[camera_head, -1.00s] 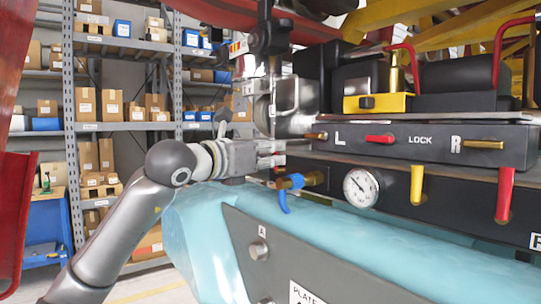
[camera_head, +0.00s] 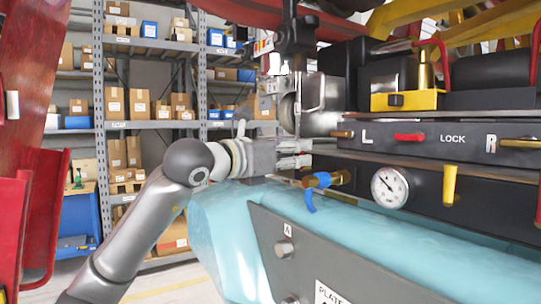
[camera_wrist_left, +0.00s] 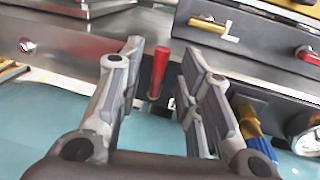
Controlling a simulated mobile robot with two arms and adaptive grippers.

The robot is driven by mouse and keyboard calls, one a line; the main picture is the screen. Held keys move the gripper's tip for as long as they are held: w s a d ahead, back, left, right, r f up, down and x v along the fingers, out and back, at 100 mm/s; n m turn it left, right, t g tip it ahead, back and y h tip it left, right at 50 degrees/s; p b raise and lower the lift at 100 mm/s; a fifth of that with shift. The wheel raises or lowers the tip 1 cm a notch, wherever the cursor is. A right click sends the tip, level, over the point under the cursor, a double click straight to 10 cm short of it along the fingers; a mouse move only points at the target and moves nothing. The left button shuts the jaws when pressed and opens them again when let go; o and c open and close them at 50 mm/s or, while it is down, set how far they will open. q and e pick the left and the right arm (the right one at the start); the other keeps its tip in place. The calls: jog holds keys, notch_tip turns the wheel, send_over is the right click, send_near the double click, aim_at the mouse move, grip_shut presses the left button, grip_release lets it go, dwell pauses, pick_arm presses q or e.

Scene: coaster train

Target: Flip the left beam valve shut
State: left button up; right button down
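My left gripper (camera_head: 295,154) reaches in from the left, just above the pale blue beam. It also shows in the left wrist view (camera_wrist_left: 161,62), with its two fingers apart. A red lever (camera_wrist_left: 158,74) stands between the fingers, with a gap visible on each side; it fits the left beam valve, though no label on it shows. In the head view this lever is hidden by the gripper. A brass valve with a blue handle (camera_head: 311,196) sits just right of the fingertips, its handle hanging down. My right gripper is not in view.
A round gauge (camera_head: 390,188) and a yellow lever (camera_head: 449,185) are on the dark panel to the right. Above them, a bar marked L, LOCK and R carries a red handle (camera_head: 409,137). Shelves (camera_head: 150,125) with boxes stand behind.

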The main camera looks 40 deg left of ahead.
pick_arm(q)
jog(key=s+a, duration=0.2)
jog(key=s, duration=0.8)
jog(key=shift+s, duration=0.1)
dwell(0.4)
